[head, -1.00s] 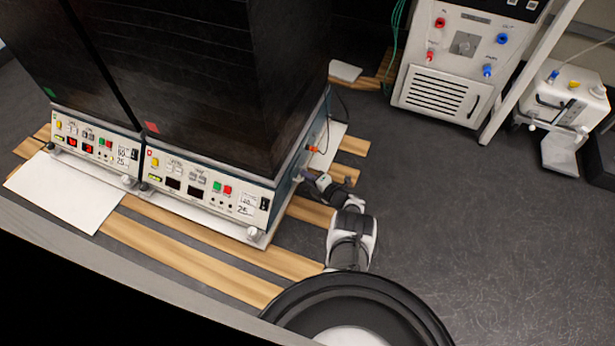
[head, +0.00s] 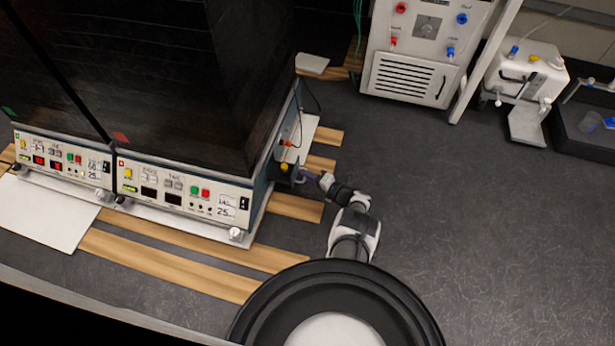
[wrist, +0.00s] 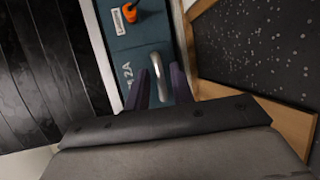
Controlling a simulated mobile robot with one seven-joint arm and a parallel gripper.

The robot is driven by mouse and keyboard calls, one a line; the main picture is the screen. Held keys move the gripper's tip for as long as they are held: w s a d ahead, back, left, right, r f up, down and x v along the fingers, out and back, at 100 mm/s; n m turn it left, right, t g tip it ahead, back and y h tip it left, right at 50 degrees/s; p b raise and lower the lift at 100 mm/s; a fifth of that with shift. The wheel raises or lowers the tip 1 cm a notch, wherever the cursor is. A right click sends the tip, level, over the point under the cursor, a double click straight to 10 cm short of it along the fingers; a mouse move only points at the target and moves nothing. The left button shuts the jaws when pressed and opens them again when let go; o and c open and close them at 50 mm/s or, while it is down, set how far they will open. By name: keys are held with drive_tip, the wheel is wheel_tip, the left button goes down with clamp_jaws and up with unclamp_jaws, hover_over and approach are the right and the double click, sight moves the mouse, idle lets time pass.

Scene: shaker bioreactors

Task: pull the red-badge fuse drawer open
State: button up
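The red badge (head: 121,138) sits on the dark housing of the right-hand shaker, above its white control panel (head: 185,192). The shaker's teal side wall shows in the wrist view (wrist: 135,45), with the marking "2A". A silver bar handle (wrist: 158,78) stands out from it. My gripper (wrist: 159,80) has its two dark purple fingers apart, one on each side of the handle, with narrow gaps showing. In the head view my gripper (head: 306,176) is at the shaker's right side, beside a small dark part (head: 286,172); whether that part is the drawer, I cannot tell.
An orange plug (wrist: 130,12) with a cable sits on the side wall close to the handle. A second shaker with a green badge (head: 8,112) stands to the left. Wooden slats (head: 285,207) lie under the shakers. Open dark bench lies to the right.

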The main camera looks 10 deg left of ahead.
drive_tip(key=shift+o, duration=0.4)
drive_tip(key=p+v, duration=0.5)
drive_tip(key=v, duration=0.9)
